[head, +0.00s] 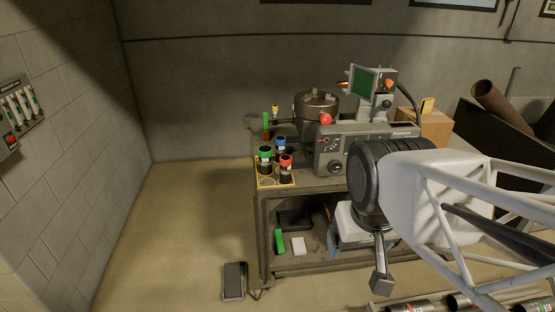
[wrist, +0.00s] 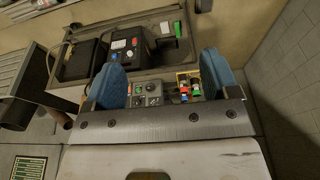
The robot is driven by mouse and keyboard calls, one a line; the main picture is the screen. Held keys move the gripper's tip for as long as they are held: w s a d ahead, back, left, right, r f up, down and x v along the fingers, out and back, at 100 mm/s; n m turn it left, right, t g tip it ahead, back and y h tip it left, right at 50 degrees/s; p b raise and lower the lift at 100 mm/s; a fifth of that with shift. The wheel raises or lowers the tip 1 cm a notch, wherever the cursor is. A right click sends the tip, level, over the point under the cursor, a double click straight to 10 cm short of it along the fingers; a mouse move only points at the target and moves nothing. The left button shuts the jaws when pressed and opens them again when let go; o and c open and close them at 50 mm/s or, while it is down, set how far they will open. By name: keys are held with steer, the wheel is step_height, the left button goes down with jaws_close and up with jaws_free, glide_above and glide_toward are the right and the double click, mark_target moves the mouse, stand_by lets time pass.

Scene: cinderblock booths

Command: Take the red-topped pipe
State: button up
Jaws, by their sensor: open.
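The red-topped pipe (head: 286,167) is a short dark cylinder with a red cap, upright in a yellow-edged holder (head: 262,185) at the bench's front left corner.
A grey machine (head: 330,160) with knobs, a round pot (head: 317,104) and a green screen (head: 364,84) stands close right of the pipes. A green bottle (head: 266,124) stands behind them. The lower shelf (head: 300,263) holds several items.

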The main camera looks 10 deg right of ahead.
steer(key=w+d+f+t, duration=0.1)
steer(key=w+t, duration=0.1)
steer(key=w, duration=0.9)
steer(key=w+d+f+t, duration=0.1)
steer(key=w+d+t, duration=0.1)
steer(key=w, duration=0.9)
steer(key=n+t+y, duration=0.4)
steer(key=t, duration=0.4)
glide_above(289, 172)
steer(key=s+d, duration=0.4)
steer(key=s, duration=0.5)
step_height(289, 172, down, 16)
steer(key=w+f+y, duration=0.1)
steer(key=f, duration=0.2)
steer(key=w+a+f+n+t+y, duration=0.1)
steer(key=w+f+y, duration=0.1)
steer(key=f, duration=0.2)
steer(key=w+f+y, duration=0.1)
steer(key=f, duration=0.3)
steer(key=shift+w+a+f+n, duration=0.1)
steer(key=shift+w+a+n, duration=0.1)
steer(key=shift+n, duration=0.1)
steer(key=shift+w, duration=0.1)
steer(key=shift+x, duration=1.2)
steer(key=shift+w, duration=0.1)
